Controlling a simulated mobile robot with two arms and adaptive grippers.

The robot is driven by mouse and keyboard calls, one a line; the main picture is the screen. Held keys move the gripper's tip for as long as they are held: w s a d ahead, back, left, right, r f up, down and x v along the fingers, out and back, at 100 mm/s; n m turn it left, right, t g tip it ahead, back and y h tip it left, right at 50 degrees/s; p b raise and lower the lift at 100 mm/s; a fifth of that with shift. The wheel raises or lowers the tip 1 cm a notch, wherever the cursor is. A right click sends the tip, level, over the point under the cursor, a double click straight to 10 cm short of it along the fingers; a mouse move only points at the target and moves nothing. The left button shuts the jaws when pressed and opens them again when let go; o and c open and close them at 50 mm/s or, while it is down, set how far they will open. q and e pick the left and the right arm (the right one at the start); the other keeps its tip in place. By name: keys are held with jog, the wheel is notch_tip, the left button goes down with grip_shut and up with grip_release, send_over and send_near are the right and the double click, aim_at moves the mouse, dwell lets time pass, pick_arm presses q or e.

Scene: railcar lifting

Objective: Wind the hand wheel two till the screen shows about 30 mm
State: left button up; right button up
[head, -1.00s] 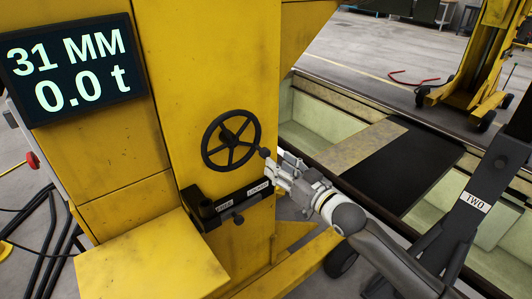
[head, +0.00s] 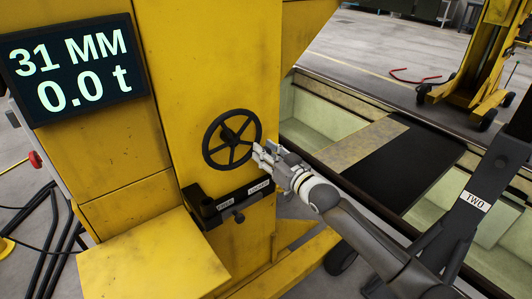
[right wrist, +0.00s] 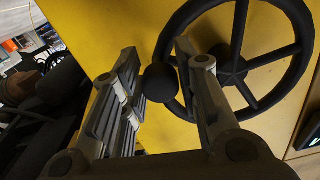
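The black hand wheel (head: 232,139) is on the front of the yellow column (head: 218,60). The screen (head: 74,68) at the upper left reads 31 MM and 0.0 t. My right gripper (head: 260,152) is at the wheel's lower right rim. In the right wrist view its fingers stand apart on either side of the wheel's dark round knob (right wrist: 160,82). The knob lies between them; firm contact cannot be seen. The gripper hides the knob in the head view. My left gripper is not in view.
A black bracket with small white labels (head: 240,199) sits below the wheel. A dark post labelled TWO (head: 476,202) stands at the right. A pit with pale walls (head: 318,124) runs behind my right arm. A yellow ledge (head: 150,254) juts out at the lower left.

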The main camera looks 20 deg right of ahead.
aim_at(257, 120)
grip_shut()
jog(key=shift+r, duration=0.15)
jog(key=shift+w+d+r+n+p, duration=0.1)
jog(key=shift+d+r+n+p, duration=0.1)
jog(key=shift+r+n+p, duration=0.35)
jog(key=shift+d+r+n+p, duration=0.15)
jog(key=shift+r+n+p, duration=0.15)
jog(key=shift+n, duration=0.35)
jog(key=r+n+p, duration=0.1)
jog(key=r+n, duration=0.1)
jog(key=shift+w+d+n+p, duration=0.1)
jog(key=shift+d+n+p, duration=0.2)
jog(key=shift+p, duration=0.1)
notch_tip(257, 120, up, 2)
jog(key=n+p, duration=0.2)
jog(key=n, duration=0.1)
jog(key=shift+a+r, duration=0.15)
jog(key=shift+r, duration=0.1)
jog(key=shift+a+r+n+p, duration=0.2)
jog(key=shift+r+n+p, duration=0.35)
jog(key=shift+n, duration=0.45)
jog(key=shift+a+r+n+p, duration=0.2)
jog(key=shift+r+n+p, duration=0.35)
jog(key=shift+n, duration=0.45)
jog(key=shift+s, duration=0.2)
